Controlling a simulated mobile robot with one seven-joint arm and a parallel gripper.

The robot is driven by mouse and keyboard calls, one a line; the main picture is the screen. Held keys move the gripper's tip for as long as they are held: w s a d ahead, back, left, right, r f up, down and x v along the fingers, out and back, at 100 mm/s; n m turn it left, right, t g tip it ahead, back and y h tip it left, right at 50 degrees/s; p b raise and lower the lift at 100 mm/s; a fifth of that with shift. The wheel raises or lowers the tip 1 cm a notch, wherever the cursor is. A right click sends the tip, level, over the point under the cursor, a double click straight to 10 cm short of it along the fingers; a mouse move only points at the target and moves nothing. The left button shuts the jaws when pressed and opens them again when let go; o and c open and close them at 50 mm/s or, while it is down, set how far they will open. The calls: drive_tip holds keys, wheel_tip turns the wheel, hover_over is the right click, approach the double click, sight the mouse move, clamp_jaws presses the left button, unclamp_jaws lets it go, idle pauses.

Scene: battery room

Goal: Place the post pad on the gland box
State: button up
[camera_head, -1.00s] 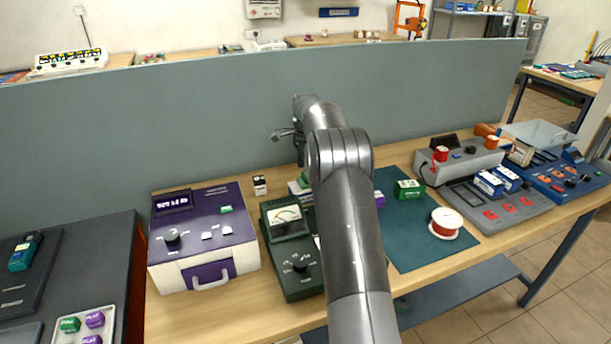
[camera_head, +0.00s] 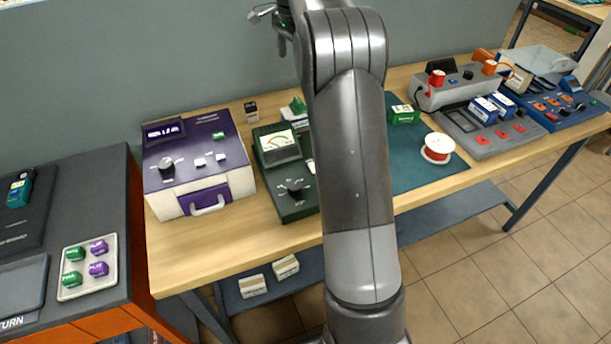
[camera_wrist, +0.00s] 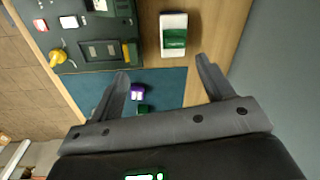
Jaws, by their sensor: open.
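My gripper (camera_wrist: 162,69) is open and empty, with its fingers apart above the bench in the wrist view. It also shows at the top edge of the head view (camera_head: 268,27), partly cut off. A green block (camera_wrist: 174,39) sits on a white box (camera_wrist: 174,19) ahead of the fingers. They also show behind the meter, as the green block (camera_head: 298,105) and the box partly behind my arm. A purple block (camera_wrist: 137,91) and another green block (camera_wrist: 143,110) lie on the mat between the fingers. No readable label shows which is the post pad or gland box.
A dark green meter (camera_head: 287,187) and a purple-topped instrument (camera_head: 196,161) stand left of my arm. The teal mat (camera_head: 418,166) holds a green box (camera_head: 404,114) and a spool (camera_head: 437,148). A grey partition (camera_head: 150,70) runs behind the bench. A tray (camera_head: 88,268) holds several blocks.

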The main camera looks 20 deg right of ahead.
drive_tip(key=s+a+r+n+t, duration=0.1)
drive_tip(key=s+a+r+n, duration=0.15)
drive_tip(key=s, duration=0.45)
drive_tip(key=s+a+r+n+t, duration=0.1)
drive_tip(key=s+a+r+n, duration=0.15)
drive_tip(key=s, duration=0.45)
drive_tip(key=s+a+r+n+t, duration=0.1)
drive_tip(key=s+a+r+n, duration=0.2)
drive_tip(key=s, duration=0.5)
drive_tip(key=s+a+f+n, duration=0.1)
drive_tip(key=s+f+n, duration=0.1)
drive_tip(key=s, duration=0.4)
drive_tip(key=s+a+f+n+t, duration=0.1)
drive_tip(key=s+a+f+n, duration=0.1)
drive_tip(key=s+f, duration=0.2)
drive_tip(key=s+a+f+n, duration=0.2)
drive_tip(key=s+f+n, duration=0.1)
drive_tip(key=s, duration=0.7)
drive_tip(key=shift+f+t, duration=0.4)
drive_tip(key=shift+f, duration=0.05)
